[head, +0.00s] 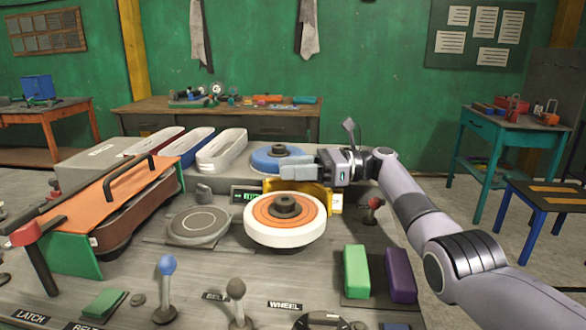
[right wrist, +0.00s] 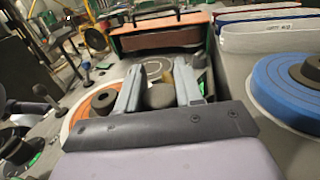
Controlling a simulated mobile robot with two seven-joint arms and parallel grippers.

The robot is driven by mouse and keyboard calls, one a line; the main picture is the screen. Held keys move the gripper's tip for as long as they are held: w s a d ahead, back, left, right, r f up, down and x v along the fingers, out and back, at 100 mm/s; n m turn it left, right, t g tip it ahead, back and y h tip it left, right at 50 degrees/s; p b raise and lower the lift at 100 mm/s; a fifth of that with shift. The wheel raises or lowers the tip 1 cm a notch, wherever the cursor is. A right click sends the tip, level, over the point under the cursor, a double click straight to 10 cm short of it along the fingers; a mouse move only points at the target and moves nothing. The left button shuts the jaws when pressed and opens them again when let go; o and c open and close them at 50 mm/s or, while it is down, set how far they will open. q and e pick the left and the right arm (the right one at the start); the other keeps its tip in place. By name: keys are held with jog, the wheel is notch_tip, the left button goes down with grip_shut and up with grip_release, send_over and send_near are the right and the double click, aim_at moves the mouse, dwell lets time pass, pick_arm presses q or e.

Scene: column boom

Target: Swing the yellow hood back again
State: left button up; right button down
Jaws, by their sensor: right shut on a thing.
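The yellow hood (head: 318,197) stands behind the white-rimmed wheel with the orange top (head: 270,233) on the bench machine. It is partly hidden by the wheel and my gripper. My right gripper (head: 288,166) reaches in from the right, above the hood. In the right wrist view its two fingers (right wrist: 158,90) close around a dark rounded knob (right wrist: 160,97), with a small yellow patch just beyond. Whether the knob is fixed to the hood cannot be seen clearly. My left gripper is not in view.
A blue wheel (head: 264,162) lies just behind my right gripper. An orange belt cover with a black handle (head: 115,205) is at left. Blue (head: 167,266) and grey (head: 236,289) levers stand in front. Green (head: 356,270) and purple (head: 400,275) blocks are at front right.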

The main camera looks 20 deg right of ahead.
jog(key=shift+r, duration=0.25)
jog(key=c, duration=0.8)
grip_release()
jog(key=shift+f, duration=0.1)
jog(key=shift+b+v, duration=0.7)
jog(key=shift+v, duration=2.85)
